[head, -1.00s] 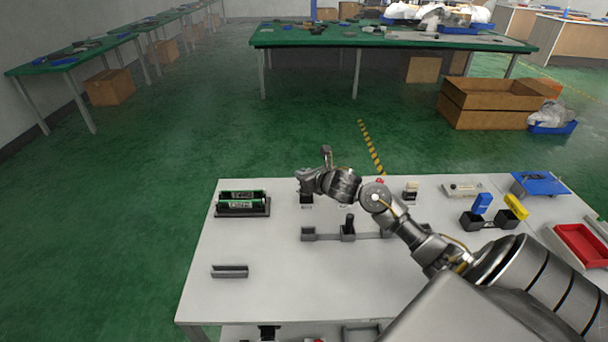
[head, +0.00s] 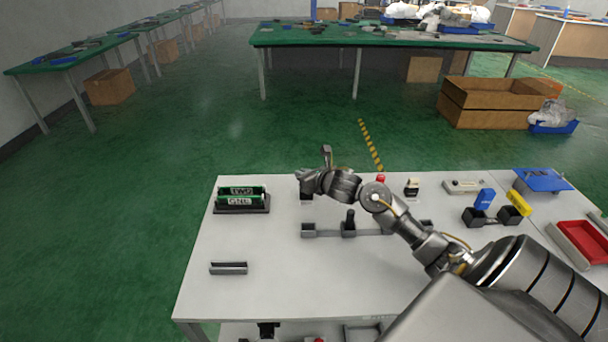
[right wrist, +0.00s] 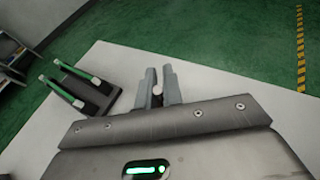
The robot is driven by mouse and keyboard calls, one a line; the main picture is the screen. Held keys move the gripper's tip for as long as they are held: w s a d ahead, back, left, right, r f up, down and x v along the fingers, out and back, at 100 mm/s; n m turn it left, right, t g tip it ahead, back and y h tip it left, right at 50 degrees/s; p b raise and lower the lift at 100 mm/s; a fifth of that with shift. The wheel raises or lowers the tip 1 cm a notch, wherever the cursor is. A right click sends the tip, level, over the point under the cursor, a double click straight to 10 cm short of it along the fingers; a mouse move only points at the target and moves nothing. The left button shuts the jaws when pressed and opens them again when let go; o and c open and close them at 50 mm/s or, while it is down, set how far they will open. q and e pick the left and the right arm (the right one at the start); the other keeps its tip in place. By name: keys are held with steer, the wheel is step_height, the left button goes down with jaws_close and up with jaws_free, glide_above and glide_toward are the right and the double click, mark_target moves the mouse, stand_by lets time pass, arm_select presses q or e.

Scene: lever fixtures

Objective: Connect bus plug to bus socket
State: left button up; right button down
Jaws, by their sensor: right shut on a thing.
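Most of that piece is hidden. A dark block (head: 306,197) shows just below the gripper in the head view; I cannot tell whether they touch. I cannot clearly tell which parts are the bus plug and bus socket. My left gripper is not in view.
A grey rail with a black upright lever (head: 349,220) lies in front. A grey channel piece (head: 228,268) lies front left. Blue (head: 485,198) and yellow (head: 519,204) levers stand right.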

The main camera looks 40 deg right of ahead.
steer(key=c, duration=1.5)
jaws_free()
steer(key=shift+f, duration=0.2)
steer(key=shift+o, duration=0.2)
steer(key=v, duration=1.1)
steer(key=shift+b, duration=0.4)
steer(key=shift+w, duration=0.1)
